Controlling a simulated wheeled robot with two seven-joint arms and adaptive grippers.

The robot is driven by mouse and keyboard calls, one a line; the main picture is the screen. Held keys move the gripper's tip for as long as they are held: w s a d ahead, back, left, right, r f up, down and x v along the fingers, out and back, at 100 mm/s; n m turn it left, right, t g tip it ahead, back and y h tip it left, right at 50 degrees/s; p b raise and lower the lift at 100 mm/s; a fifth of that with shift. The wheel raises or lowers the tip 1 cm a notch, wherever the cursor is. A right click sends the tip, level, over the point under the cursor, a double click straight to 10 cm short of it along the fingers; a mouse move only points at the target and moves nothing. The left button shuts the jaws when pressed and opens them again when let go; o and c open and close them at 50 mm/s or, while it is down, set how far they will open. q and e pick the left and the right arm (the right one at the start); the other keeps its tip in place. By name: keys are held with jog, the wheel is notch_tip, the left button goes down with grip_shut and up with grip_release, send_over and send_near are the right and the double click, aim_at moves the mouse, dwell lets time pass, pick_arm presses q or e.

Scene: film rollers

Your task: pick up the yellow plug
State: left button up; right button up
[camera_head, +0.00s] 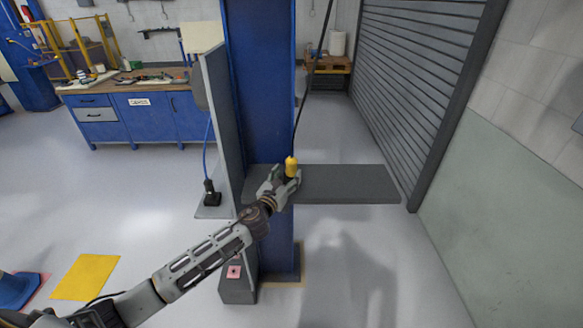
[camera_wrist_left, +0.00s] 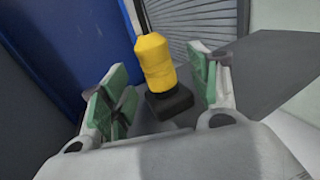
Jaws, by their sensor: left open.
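The yellow plug (camera_head: 291,166) stands upright at the left part of a dark grey shelf (camera_head: 350,184), in front of a blue column. In the left wrist view the yellow plug (camera_wrist_left: 155,62) rises from a black base (camera_wrist_left: 170,102). My left gripper (camera_head: 284,180) is at the plug, its fingers apart. In the left wrist view the green-padded fingers of my left gripper (camera_wrist_left: 160,90) stand on either side of the plug, with gaps on both sides. My right gripper is not in view.
The blue column (camera_head: 258,90) and a grey upright panel (camera_head: 222,120) stand close beside my left arm. A black plug (camera_head: 211,193) on a blue cable sits on a small ledge at left. A black cable (camera_head: 306,100) runs behind the yellow plug. The shelf's right part is clear.

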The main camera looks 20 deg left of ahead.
aim_at(289, 169)
pick_arm(q)
jog(key=shift+w, duration=0.1)
jog(key=shift+w+a, duration=0.1)
jog(key=shift+w, duration=1.1)
jog(key=shift+w+p, duration=0.3)
jog(key=shift+w, duration=1)
jog(key=shift+c, duration=0.2)
jog(key=c, duration=1.1)
jog(key=shift+r, duration=0.15)
jog(key=shift+r+p, duration=0.9)
jog(key=shift+r, duration=3.95)
